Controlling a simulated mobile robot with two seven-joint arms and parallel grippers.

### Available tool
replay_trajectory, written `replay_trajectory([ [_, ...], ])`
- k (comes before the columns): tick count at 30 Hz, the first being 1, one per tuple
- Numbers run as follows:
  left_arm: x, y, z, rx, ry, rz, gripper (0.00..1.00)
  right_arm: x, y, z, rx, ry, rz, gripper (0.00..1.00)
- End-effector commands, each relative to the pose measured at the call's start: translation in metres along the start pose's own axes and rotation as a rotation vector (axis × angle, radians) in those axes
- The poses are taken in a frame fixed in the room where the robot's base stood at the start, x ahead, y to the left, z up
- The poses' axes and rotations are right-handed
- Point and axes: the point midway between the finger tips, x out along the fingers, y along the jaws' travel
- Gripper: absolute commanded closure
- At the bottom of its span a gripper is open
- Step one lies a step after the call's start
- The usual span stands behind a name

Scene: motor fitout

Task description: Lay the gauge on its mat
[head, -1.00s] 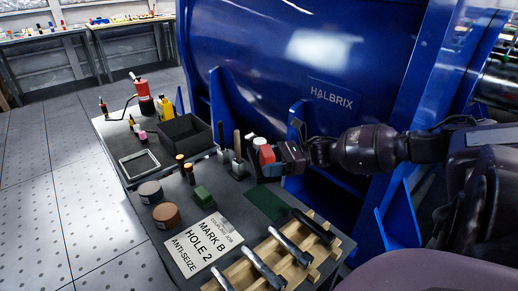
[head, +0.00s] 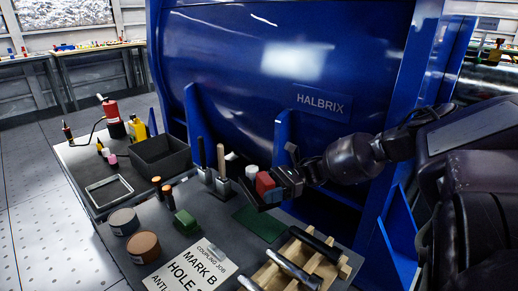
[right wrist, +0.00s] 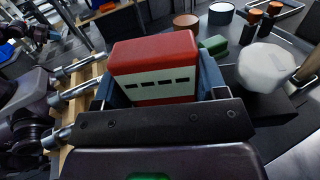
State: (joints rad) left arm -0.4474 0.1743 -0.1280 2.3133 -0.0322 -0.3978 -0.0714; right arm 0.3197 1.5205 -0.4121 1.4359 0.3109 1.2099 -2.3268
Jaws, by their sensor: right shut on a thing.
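My right gripper (head: 262,191) is shut on the gauge (head: 265,183), a red box-like thing. In the right wrist view the gauge (right wrist: 155,65) has a red top and a pale band with dark slots, and sits between the fingers (right wrist: 160,100). The gauge's underside is hidden. A flat dark green mat (head: 259,223) lies on the grey bench top, below and in front of the gripper in the head view. The visible part of the mat is bare.
A wooden rack (head: 318,262) with metal tools is near the mat's right side. A green block (head: 186,222), a printed card (head: 195,268) and upright tools (head: 222,165) are nearby. The blue machine (head: 290,60) rises behind.

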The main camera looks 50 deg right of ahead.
Motion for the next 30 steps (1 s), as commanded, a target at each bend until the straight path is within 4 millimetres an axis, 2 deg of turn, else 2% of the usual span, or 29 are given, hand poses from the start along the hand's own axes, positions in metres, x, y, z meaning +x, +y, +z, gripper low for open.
replay_trajectory([
  [1, 0.003, 0.002, 0.004, 0.009, -0.005, 0.005, 1.00, 0.001, -0.001, -0.016, 0.006, 0.004, 0.001, 0.92],
  [7, 0.008, 0.005, 0.002, 0.043, 0.011, 0.010, 1.00, 0.001, -0.001, -0.048, 0.004, 0.003, 0.000, 0.92],
  [14, 0.009, 0.004, -0.006, 0.044, 0.051, 0.007, 1.00, 0.001, -0.002, -0.060, -0.005, -0.002, -0.001, 0.92],
  [17, 0.009, 0.004, -0.003, 0.041, 0.052, 0.007, 1.00, 0.001, -0.002, -0.065, -0.004, -0.001, -0.001, 0.92],
  [25, 0.011, 0.003, 0.002, 0.014, 0.099, -0.002, 1.00, 0.001, -0.001, -0.100, 0.003, 0.001, -0.001, 0.92],
  [30, 0.011, 0.001, 0.000, 0.006, 0.119, -0.006, 1.00, 0.001, -0.001, -0.103, -0.005, -0.002, -0.001, 0.92],
])
